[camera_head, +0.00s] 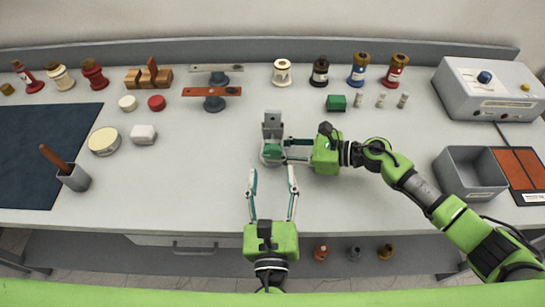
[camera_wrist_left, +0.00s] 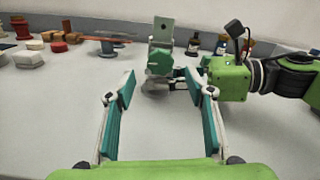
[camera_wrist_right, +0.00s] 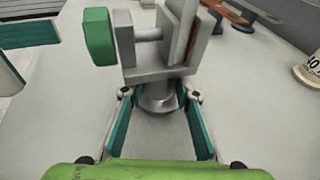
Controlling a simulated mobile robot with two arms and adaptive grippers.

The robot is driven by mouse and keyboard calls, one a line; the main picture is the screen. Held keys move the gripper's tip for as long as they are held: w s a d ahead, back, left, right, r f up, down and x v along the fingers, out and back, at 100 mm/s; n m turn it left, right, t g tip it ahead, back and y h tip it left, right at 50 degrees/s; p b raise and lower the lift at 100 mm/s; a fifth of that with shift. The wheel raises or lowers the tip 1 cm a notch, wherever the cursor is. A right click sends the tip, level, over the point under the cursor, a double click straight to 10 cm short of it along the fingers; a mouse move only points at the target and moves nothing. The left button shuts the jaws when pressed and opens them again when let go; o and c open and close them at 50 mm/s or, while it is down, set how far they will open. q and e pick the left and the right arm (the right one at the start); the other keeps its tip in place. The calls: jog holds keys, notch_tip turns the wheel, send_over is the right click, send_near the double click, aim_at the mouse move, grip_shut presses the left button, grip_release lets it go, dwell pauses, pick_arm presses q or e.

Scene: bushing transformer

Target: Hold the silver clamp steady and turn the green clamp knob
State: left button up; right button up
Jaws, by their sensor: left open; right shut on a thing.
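The silver clamp (camera_head: 271,124) stands upright on the bench at centre; it also shows in the left wrist view (camera_wrist_left: 160,30) and right wrist view (camera_wrist_right: 160,72). Its green knob (camera_head: 273,153) faces my left gripper; it shows in the left wrist view (camera_wrist_left: 159,62) and right wrist view (camera_wrist_right: 98,37). My right gripper (camera_head: 274,150) comes from the right and is shut on the clamp's round lower post, below the jaws (camera_wrist_right: 159,95). My left gripper (camera_head: 271,171) is open and empty, just in front of the knob, fingers pointing at it, apart from it (camera_wrist_left: 167,86).
A grey bin (camera_head: 470,172) stands at right and a grey control box (camera_head: 490,88) behind it. Red, black and blue bushings line the back. A dark mat (camera_head: 45,150) lies at left, with a grey cup (camera_head: 74,178) beside it. The bench around the clamp is clear.

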aim_at(273, 155)
pick_arm(q)
jog(key=w, duration=0.5)
jog(key=shift+w, duration=0.35)
jog(key=c, duration=1.1)
